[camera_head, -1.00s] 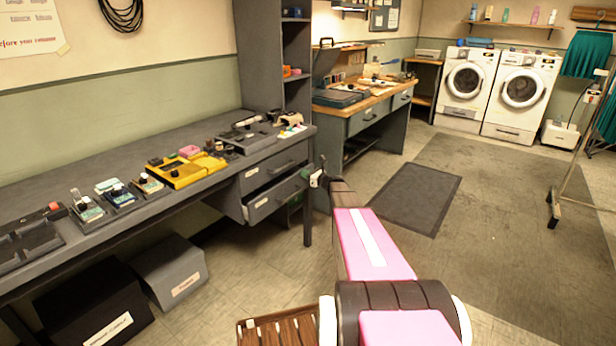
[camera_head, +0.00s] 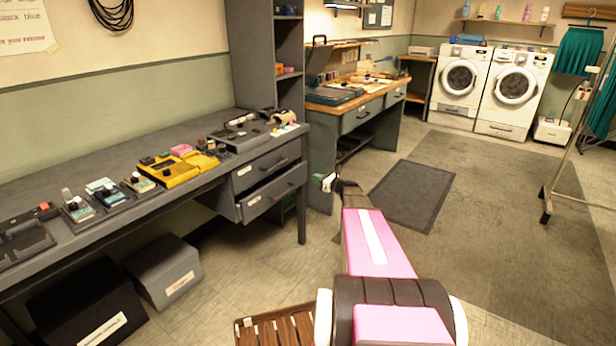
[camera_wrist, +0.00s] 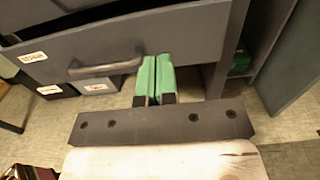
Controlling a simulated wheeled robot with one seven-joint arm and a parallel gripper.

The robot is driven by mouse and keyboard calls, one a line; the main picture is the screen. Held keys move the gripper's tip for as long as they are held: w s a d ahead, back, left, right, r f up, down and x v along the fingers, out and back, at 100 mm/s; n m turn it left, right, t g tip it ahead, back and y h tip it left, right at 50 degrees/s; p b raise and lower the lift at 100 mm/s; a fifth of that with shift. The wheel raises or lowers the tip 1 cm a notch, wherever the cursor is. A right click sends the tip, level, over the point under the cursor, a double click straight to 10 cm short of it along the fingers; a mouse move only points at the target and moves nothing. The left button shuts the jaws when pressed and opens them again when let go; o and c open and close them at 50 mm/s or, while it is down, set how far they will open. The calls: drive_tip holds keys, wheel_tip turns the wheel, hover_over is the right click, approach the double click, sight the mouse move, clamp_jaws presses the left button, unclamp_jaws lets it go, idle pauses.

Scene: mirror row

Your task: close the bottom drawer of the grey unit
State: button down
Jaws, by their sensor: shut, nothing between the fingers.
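The bottom drawer (camera_head: 272,198) of the grey unit (camera_head: 236,170) stands partly pulled out, with a dark gap above its front. Its grey front (camera_wrist: 185,35) fills the top of the wrist view, with a bar handle (camera_wrist: 105,66) and a white label. The top drawer (camera_head: 262,168) above it looks shut. My gripper (camera_head: 328,182) is to the right of the drawer front in the head view. In the wrist view its green fingers (camera_wrist: 155,62) are shut and empty, pointing at the front just right of the handle. I cannot tell whether they touch it.
The desk leg (camera_head: 302,218) stands right beside the drawer. Boxes (camera_head: 165,272) lie on the floor under the desk. A wooden slatted item (camera_head: 275,328) is near my base. The floor with a dark mat (camera_head: 413,193) is open to the right.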

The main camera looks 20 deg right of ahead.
drive_tip(key=shift+v, duration=1.2)
drive_tip(key=c, duration=1.6)
unclamp_jaws()
drive_tip(key=shift+s+d, duration=0.15)
drive_tip(key=shift+s, duration=0.05)
drive_tip(key=shift+c, duration=0.2)
drive_tip(key=o, duration=0.4)
drive_tip(key=shift+s, duration=0.15)
drive_tip(key=shift+o, duration=0.2)
drive_tip(key=n+g+h, duration=0.1)
drive_tip(key=n+g, duration=0.1)
drive_tip(key=n, duration=1.6)
approach(287, 191)
drive_tip(key=x, duration=1)
drive_tip(key=shift+w+d+f, duration=0.1)
drive_tip(key=shift+w+f, duration=0.1)
drive_tip(key=shift+f, duration=0.05)
